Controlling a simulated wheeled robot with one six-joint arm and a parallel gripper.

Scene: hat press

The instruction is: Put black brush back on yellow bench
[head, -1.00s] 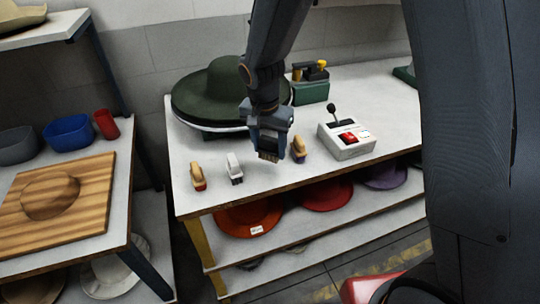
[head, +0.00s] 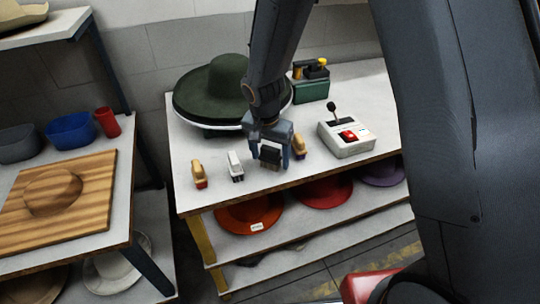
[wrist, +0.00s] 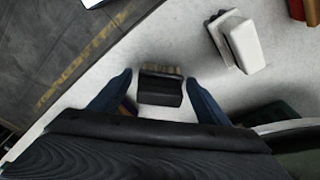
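The black brush (head: 270,157) stands on the white top of the yellow-legged bench (head: 215,197), near its front edge. Its tan bristles show toward the front. My gripper (head: 271,156) is low over the bench top with one finger on each side of the brush. In the wrist view the brush (wrist: 160,90) sits between the fingertips (wrist: 160,78), with a narrow gap at each side. The fingers look open around it. The underside of the brush is hard to see.
A white brush (head: 235,166) and a tan-red brush (head: 199,175) stand to the left. Another tan brush (head: 299,146) is close on the right. A control box (head: 346,138) stands further right, and a dark green hat (head: 222,90) behind.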

